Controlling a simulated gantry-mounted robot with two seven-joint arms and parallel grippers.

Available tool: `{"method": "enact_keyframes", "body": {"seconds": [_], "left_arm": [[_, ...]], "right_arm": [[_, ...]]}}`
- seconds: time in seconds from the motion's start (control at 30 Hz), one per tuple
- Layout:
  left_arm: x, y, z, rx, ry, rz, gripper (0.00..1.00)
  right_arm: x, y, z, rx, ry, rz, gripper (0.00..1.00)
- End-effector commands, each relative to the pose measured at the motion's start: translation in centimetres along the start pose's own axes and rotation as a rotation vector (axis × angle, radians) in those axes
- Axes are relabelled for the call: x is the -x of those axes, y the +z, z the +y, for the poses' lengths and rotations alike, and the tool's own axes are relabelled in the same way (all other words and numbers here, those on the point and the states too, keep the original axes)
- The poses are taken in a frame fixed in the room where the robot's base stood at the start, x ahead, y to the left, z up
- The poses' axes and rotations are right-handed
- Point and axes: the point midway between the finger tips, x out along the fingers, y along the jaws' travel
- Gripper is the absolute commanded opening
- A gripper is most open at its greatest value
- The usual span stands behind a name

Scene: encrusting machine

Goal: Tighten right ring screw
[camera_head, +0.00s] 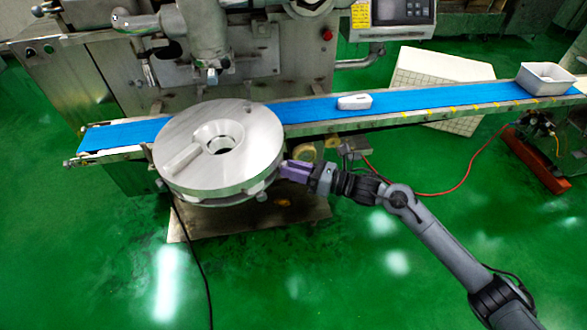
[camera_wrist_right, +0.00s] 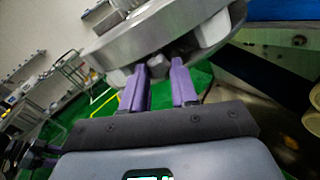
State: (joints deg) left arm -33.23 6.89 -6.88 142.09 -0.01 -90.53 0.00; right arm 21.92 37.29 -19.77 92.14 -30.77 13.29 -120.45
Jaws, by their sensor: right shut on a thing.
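A round silver metal disc (camera_head: 245,140) with a recessed channel and central hole sits on the machine's front in the head view. A ring with small knobs shows under its rim. My right gripper (camera_head: 283,168), with purple fingers, reaches the disc's right edge from the right. In the right wrist view my right gripper (camera_wrist_right: 160,68) has its two fingers on either side of a small grey screw head (camera_wrist_right: 158,69) under the metal rim (camera_wrist_right: 165,30), and is shut on it. In the head view the fingers hide this right ring screw. My left gripper is not in view.
A blue conveyor belt (camera_head: 430,95) runs behind the disc, carrying a small white object (camera_head: 354,102) and a white tub (camera_head: 544,79). The machine body (camera_head: 110,90) stands behind. A red hose (camera_head: 440,192) lies on the green floor at right. Open floor lies in front.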

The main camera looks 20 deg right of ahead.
Motion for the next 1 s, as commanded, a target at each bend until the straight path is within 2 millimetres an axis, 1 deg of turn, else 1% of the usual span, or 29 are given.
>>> {"method": "enact_keyframes", "body": {"seconds": [0.17, 0.37, 1.0], "left_arm": [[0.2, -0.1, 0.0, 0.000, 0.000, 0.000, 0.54], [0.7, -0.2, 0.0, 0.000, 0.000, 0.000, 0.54], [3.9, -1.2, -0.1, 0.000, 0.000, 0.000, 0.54]], "right_arm": [[0.0, 0.1, 0.0, -0.040, 0.000, 0.000, 0.00], [0.0, 0.2, 0.1, -0.151, 0.000, 0.000, 0.00], [0.0, 0.4, 0.2, -0.743, 0.000, 0.000, 0.00]]}}
